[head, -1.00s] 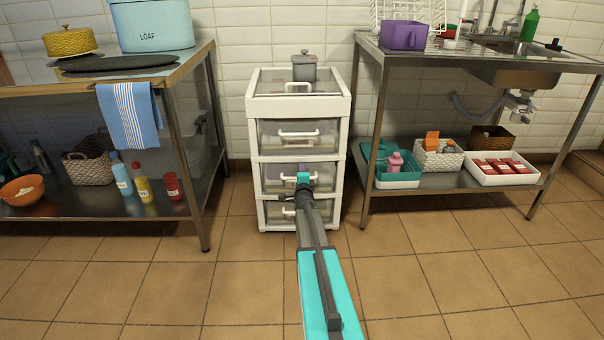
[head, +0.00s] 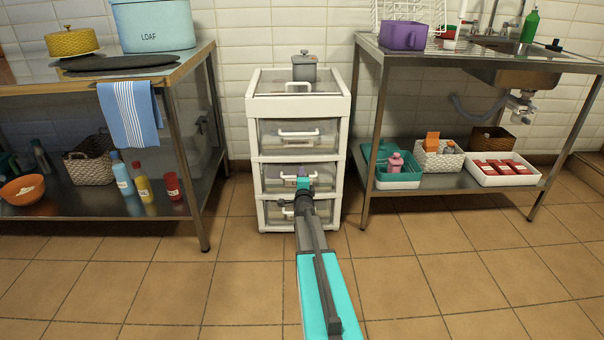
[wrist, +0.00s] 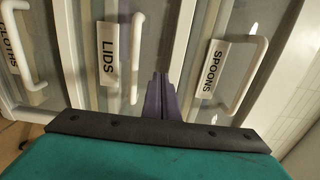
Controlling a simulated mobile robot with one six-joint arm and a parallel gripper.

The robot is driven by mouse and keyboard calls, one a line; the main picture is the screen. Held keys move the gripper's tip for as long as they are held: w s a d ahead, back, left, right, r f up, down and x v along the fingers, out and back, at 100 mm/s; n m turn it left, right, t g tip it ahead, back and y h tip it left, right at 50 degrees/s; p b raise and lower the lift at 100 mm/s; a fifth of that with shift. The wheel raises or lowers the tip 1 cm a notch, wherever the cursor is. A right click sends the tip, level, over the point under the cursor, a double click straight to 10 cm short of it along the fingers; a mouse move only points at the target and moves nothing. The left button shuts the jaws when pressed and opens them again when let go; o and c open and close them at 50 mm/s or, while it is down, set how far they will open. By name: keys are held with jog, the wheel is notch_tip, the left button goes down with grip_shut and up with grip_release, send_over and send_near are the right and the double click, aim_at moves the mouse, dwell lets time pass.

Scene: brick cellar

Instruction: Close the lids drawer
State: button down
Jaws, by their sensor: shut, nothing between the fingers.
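The lids drawer (head: 322,177) is the middle one of the white three-drawer unit (head: 343,150). Its front looks about flush with the frame; a small gap I cannot rule out. The wrist view, turned sideways, shows its LIDS label (wrist: 108,55) and white handle (wrist: 137,60). My gripper (head: 304,182) is in front of the middle drawer's lower part in the head view and hides some of its front and handle. In the wrist view its dark fingers (wrist: 162,98) are together and empty, to the right of the LIDS handle. Contact with the drawer front cannot be told.
The SPOONS drawer (head: 325,134) is above and the CLOTHS drawer (head: 326,213) below; both look shut. A grey pot (head: 304,70) stands on top of the unit. Metal tables (head: 200,60) (head: 372,50) flank it. The tiled floor in front is clear.

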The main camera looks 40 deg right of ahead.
jog(key=p+v, duration=0.2)
jog(key=v, duration=0.7)
jog(key=shift+s+p, duration=0.3)
jog(key=shift+a, duration=0.1)
